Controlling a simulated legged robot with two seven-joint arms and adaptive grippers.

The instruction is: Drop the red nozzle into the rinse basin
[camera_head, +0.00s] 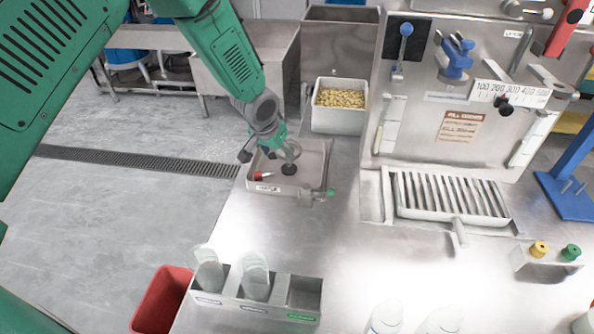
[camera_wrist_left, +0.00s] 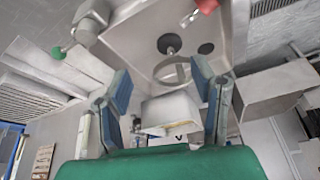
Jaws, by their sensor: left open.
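The red nozzle (camera_head: 262,176) lies at the left side of the rinse basin (camera_head: 322,172), apparently on its floor. In the left wrist view the red nozzle (camera_wrist_left: 206,6) is at the top edge, partly cut off, inside the basin (camera_wrist_left: 125,40) near its wall. My left gripper (camera_head: 268,153) is above the basin, close to the nozzle but apart from it. In the left wrist view its blue-padded fingers (camera_wrist_left: 160,78) are spread, with nothing held between them. My right gripper is not in view.
A valve with a green knob (camera_head: 318,194) is at the basin's front. A bin of beans (camera_head: 340,118) stands behind.

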